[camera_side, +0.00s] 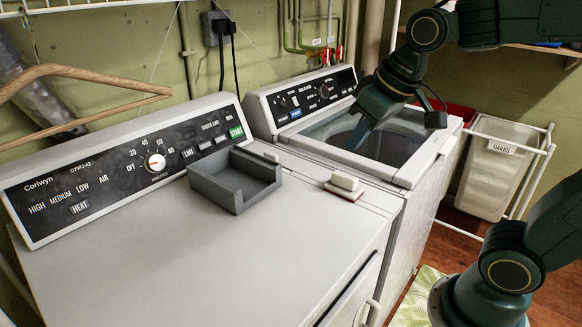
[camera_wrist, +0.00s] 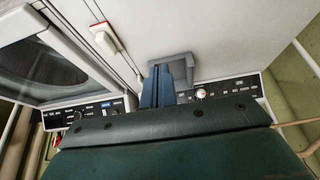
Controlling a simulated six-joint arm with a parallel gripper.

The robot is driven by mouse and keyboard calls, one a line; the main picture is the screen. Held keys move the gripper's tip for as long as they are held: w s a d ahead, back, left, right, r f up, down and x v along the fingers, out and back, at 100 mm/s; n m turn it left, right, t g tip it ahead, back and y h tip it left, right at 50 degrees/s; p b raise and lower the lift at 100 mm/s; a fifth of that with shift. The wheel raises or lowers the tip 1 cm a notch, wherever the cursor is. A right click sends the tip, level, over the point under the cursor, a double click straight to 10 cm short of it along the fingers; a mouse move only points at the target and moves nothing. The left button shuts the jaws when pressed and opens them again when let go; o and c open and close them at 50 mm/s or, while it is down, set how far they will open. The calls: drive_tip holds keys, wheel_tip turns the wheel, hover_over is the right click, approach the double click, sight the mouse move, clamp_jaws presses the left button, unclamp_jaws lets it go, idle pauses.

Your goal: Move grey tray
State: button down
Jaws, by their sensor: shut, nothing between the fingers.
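The grey tray (camera_side: 258,196) is a shallow open-topped box. It sits on the white dryer top near the control panel, close to the panel's right end. It looks empty, with a lower wall or gap facing the panel side unclear. The tray also shows in the wrist view (camera_wrist: 186,60), partly covered by my fingers. My gripper (camera_side: 356,142) is shut and empty, above the washer's lid, to the right of the tray and apart from it. In the wrist view my gripper (camera_wrist: 160,70) has its blue fingers together.
A white soap bar (camera_side: 345,181) on a reddish base lies near the dryer's right edge, between the tray and my gripper. Control panels (camera_side: 130,160) rise behind both machines. The dryer's front top (camera_side: 220,265) is clear. A white bin (camera_side: 497,170) stands at right.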

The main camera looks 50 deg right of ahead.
drive_tip(key=w+f, duration=0.3)
drive_tip(key=w, duration=1.2)
drive_tip(key=g, duration=0.1)
hover_over(248, 190)
drive_tip(key=s, duration=0.3)
wheel_tip(248, 190, down, 8)
drive_tip(key=shift+s+f, duration=0.1)
drive_tip(key=shift+f, duration=0.1)
drive_tip(key=shift+f, duration=0.1)
drive_tip(key=x, duration=1)
drive_tip(key=shift+s+f, duration=0.1)
drive_tip(key=shift+s, duration=2.1)
